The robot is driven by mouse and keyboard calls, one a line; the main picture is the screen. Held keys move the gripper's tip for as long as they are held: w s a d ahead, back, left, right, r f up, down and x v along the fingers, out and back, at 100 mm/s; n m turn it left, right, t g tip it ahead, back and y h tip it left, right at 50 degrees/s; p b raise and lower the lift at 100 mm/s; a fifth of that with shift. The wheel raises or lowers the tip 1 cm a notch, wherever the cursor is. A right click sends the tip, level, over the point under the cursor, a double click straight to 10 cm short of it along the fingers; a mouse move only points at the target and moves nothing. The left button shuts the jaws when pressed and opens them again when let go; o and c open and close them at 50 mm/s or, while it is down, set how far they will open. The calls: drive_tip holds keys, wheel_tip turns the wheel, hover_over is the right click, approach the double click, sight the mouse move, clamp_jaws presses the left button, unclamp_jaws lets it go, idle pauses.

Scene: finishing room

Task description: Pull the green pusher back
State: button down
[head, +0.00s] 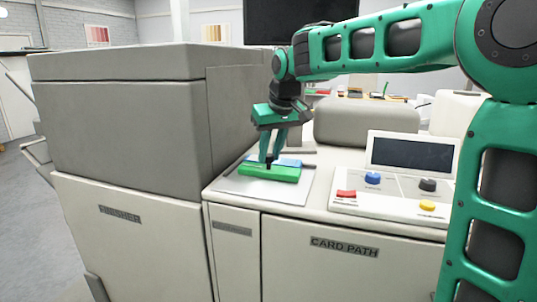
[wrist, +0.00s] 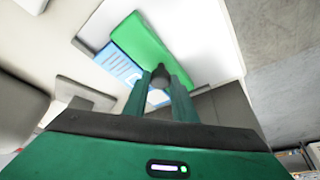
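The green pusher (head: 282,174) is a flat green block with a dark upright knob, lying on a pale plate (head: 247,190) on top of the machine. It also shows in the wrist view (wrist: 140,37), with the dark knob near the middle. My gripper (head: 268,160) points down at the pusher, its two green fingers on either side of the knob. In the wrist view my gripper (wrist: 161,82) has both fingertips against the knob with no clear gap. A blue and white printed card (wrist: 118,66) lies along one long edge of the pusher, partly hidden behind it in the head view.
A tall grey cabinet (head: 120,120) marked FINISHER rises just left of the plate. A control panel (head: 390,192) with a dark screen and coloured buttons stands to the right. A rounded grey cover (head: 365,122) sits behind. The plate's front part is clear.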

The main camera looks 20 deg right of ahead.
drive_tip(key=s+a, duration=0.1)
drive_tip(key=s, duration=0.1)
drive_tip(key=s+a, duration=0.3)
drive_tip(key=s, duration=0.1)
drive_tip(key=shift+s+a, duration=0.2)
drive_tip(key=shift+a, duration=0.15)
drive_tip(key=c, duration=1.5)
unclamp_jaws()
drive_tip(key=shift+s, duration=0.15)
drive_tip(key=shift+o, duration=0.2)
drive_tip(key=shift+r, duration=0.2)
drive_tip(key=v, duration=1)
drive_tip(key=shift+d, duration=0.1)
